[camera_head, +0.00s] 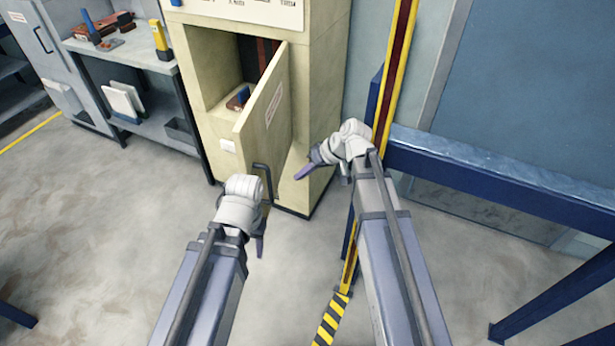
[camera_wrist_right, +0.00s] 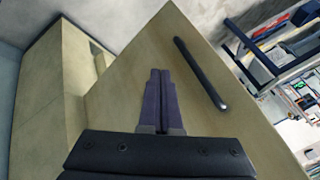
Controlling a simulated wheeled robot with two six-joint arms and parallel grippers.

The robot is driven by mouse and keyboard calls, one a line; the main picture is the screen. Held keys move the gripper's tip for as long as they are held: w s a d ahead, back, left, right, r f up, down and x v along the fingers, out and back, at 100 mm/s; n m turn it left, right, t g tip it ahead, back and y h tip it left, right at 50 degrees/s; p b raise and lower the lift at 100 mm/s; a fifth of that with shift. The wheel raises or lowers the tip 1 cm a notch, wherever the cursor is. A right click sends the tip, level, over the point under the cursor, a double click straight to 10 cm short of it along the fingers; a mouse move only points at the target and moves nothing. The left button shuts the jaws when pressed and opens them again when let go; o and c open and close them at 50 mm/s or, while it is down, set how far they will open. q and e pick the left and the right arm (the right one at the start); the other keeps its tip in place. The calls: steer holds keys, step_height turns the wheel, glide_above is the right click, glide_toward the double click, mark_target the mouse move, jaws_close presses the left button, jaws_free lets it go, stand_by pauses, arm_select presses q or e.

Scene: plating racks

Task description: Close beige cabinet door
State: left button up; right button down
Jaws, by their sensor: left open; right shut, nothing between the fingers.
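The beige cabinet (camera_head: 325,80) stands at top centre in the head view. Its door (camera_head: 262,120) is open, swung out towards me, with its labelled face to the right. A dark bar handle (camera_head: 265,180) is low on that face. My right gripper (camera_head: 305,171) is shut and empty, to the right of the door. In the right wrist view its closed fingers (camera_wrist_right: 160,90) point at the door panel (camera_wrist_right: 150,50), left of the handle (camera_wrist_right: 201,75); contact cannot be told. My left gripper (camera_head: 260,245) is open, below the door's handle end.
A grey workbench (camera_head: 130,50) with tools stands left of the cabinet. A yellow post (camera_head: 395,70) and a blue bench frame (camera_head: 480,165) stand close on the right. An item (camera_head: 238,98) lies inside the cabinet.

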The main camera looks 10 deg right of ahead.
arm_select(q)
steer(key=shift+f+b, duration=1.2)
steer(key=shift+f, duration=0.55)
arm_select(e)
steer(key=a+f, duration=0.3)
steer(key=a, duration=0.3)
steer(key=shift+w+a+f, duration=0.15)
steer(key=shift+f, duration=0.1)
steer(key=shift+a, duration=0.1)
